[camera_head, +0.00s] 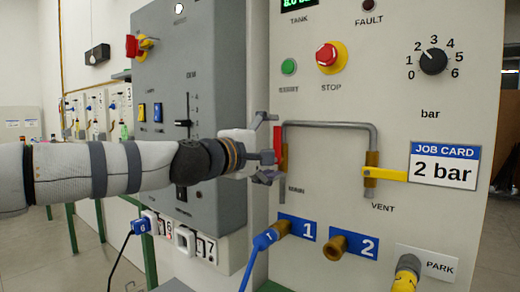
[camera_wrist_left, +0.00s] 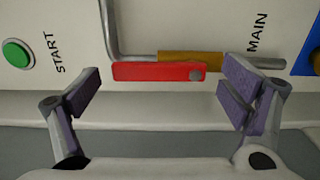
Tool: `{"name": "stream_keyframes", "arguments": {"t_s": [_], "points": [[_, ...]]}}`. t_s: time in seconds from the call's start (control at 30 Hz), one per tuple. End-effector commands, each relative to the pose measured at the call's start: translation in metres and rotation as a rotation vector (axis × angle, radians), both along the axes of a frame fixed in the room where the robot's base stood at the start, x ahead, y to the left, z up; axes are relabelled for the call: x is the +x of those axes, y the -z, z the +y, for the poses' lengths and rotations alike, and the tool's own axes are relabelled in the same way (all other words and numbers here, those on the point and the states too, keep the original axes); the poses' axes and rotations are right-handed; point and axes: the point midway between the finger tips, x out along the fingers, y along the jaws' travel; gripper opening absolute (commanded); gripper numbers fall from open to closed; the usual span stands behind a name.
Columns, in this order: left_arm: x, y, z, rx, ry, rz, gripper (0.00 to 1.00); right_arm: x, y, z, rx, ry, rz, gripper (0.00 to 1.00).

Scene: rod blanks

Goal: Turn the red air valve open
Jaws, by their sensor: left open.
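The red air valve handle (camera_head: 278,145) is on the left leg of the grey pipe, above the MAIN label. It points up, along the pipe. In the left wrist view the red handle (camera_wrist_left: 150,71) lies sideways beside the brass valve body (camera_wrist_left: 190,58), with its pivot at the right end. My left gripper (camera_head: 268,149) is open in front of the handle. In the left wrist view its fingers (camera_wrist_left: 163,92) stand on either side of the handle, with visible gaps and nothing between the pads. My right gripper is not in view.
A yellow vent handle (camera_head: 385,174) sticks out to the right from the pipe's other leg. The red STOP button (camera_head: 327,55), green START button (camera_head: 289,67) and dial (camera_head: 433,62) are above. A blue plug (camera_head: 265,239) sits at port 1 below. A grey cabinet (camera_head: 200,80) stands left.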

Motion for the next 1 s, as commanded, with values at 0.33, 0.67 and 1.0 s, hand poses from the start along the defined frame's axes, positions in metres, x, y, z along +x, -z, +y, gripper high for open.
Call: {"name": "stream_keyframes", "arguments": {"t_s": [0.33, 0.67, 1.0], "points": [[-0.069, -0.002, 0.051, -0.002, 0.0, -0.002, 0.92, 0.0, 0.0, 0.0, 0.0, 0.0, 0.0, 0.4], [-0.083, 0.0, 0.06, -0.001, 0.001, 0.0, 0.92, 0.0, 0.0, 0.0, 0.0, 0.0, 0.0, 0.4], [-0.102, 0.13, 0.032, 0.201, 0.052, 0.152, 0.92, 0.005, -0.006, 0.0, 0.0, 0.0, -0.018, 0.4]]}}
